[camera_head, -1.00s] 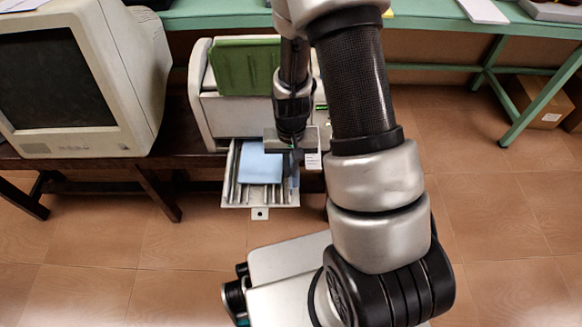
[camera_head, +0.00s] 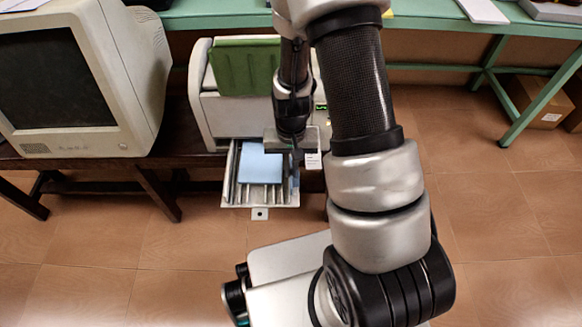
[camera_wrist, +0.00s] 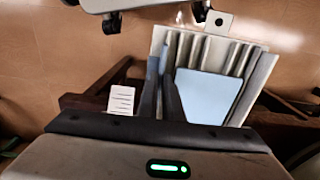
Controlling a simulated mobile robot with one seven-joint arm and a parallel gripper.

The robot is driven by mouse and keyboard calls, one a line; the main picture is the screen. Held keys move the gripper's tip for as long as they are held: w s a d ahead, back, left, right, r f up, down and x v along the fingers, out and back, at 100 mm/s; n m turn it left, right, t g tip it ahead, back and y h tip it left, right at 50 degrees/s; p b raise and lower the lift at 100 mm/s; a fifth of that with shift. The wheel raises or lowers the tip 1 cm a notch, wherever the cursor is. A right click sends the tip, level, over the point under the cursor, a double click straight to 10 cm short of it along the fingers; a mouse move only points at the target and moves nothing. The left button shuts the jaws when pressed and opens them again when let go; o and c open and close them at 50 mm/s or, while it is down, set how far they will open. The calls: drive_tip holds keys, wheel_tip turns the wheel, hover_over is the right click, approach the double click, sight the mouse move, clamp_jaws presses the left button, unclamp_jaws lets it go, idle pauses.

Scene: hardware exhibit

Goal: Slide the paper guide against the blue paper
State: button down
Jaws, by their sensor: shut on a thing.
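The blue paper (camera_head: 260,166) lies flat on the pull-out tray (camera_head: 229,190) at the front of the beige printer. In the wrist view, the blue paper (camera_wrist: 208,97) is just right of my fingers. The paper guide (camera_head: 294,182) is a narrow upright piece by the tray's right side in the head view. My gripper (camera_head: 293,157) is over that side, pointing down, with its fingers (camera_wrist: 160,92) shut on the guide. The fingers hide most of the guide. The guide is close to the paper's edge; I cannot tell whether they touch.
The printer (camera_head: 207,112) with a green sheet (camera_head: 246,68) in its top stands behind the tray. An old monitor (camera_head: 110,90) is on the dark table at left. A green table (camera_head: 440,42) runs along the back.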

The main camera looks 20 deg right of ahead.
drive_tip(key=a, duration=0.2)
drive_tip(key=w+a, duration=0.1)
drive_tip(key=a, duration=0.1)
drive_tip(key=shift+w+a, duration=0.1)
drive_tip(key=shift+a, duration=0.2)
drive_tip(key=c, duration=1.9)
unclamp_jaws()
wheel_tip(320, 180, up, 18)
drive_tip(key=p, duration=0.5)
drive_tip(key=shift+f, duration=0.25)
